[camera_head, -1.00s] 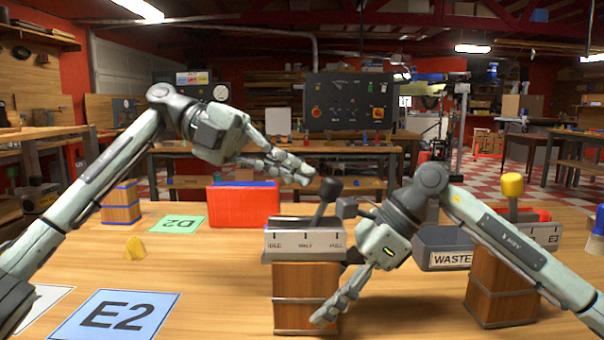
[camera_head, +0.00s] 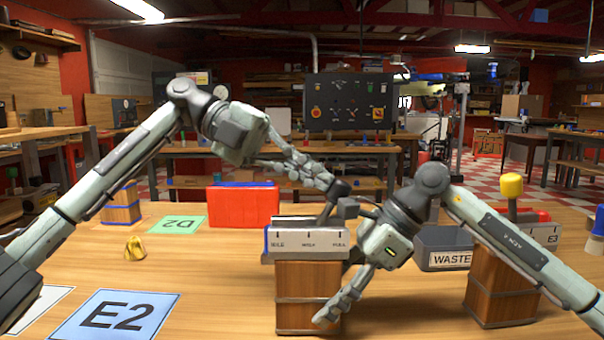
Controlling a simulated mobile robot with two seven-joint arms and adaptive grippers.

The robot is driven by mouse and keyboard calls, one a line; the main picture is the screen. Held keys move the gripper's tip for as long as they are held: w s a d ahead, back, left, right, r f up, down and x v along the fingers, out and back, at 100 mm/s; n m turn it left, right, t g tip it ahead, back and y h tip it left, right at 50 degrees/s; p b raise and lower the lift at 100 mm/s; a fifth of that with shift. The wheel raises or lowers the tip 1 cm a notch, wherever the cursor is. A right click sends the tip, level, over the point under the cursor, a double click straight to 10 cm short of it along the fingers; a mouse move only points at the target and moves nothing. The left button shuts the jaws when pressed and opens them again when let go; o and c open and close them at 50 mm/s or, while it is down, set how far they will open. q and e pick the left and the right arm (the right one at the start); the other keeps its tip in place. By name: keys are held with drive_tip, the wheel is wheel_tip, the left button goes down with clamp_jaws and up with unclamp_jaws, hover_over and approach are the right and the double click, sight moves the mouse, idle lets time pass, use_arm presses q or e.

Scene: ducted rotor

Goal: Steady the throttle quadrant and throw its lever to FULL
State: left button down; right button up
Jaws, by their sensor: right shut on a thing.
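The throttle quadrant (camera_head: 308,243) is a pale box marked IDLE, HALF and FULL on a banded wooden pedestal (camera_head: 306,297). Its black lever (camera_head: 327,210) leans right, its foot between the HALF and FULL marks. My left gripper (camera_head: 326,181) reaches down from the upper left, its fingertips at the lever's dark knob (camera_head: 339,188). I cannot tell how far its fingers are apart. My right gripper (camera_head: 326,314) is shut on the quadrant's pedestal at its lower right side. One finger shows in front; the rest of the hold is hidden.
A second wooden stand (camera_head: 497,285) with a yellow-knobbed device is at the right, partly behind my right arm. A grey WASTE bin (camera_head: 432,245) and a red box (camera_head: 243,206) stand behind. A yellow lump (camera_head: 134,248) and the E2 mat (camera_head: 112,318) lie left.

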use_arm(q)
drive_tip(key=shift+s+d+f, duration=0.25)
drive_tip(key=shift+s+d, duration=0.05)
drive_tip(key=shift+s, duration=0.1)
use_arm(e)
drive_tip(key=shift+a, duration=0.35)
use_arm(q)
drive_tip(key=shift+a, duration=0.9)
use_arm(e)
drive_tip(key=shift+d, duration=0.2)
use_arm(q)
drive_tip(key=v, duration=1.3)
drive_tip(key=shift+w+a+r, duration=0.15)
drive_tip(key=shift+r, duration=0.4)
use_arm(e)
drive_tip(key=o, duration=1.2)
drive_tip(key=shift+c, duration=0.2)
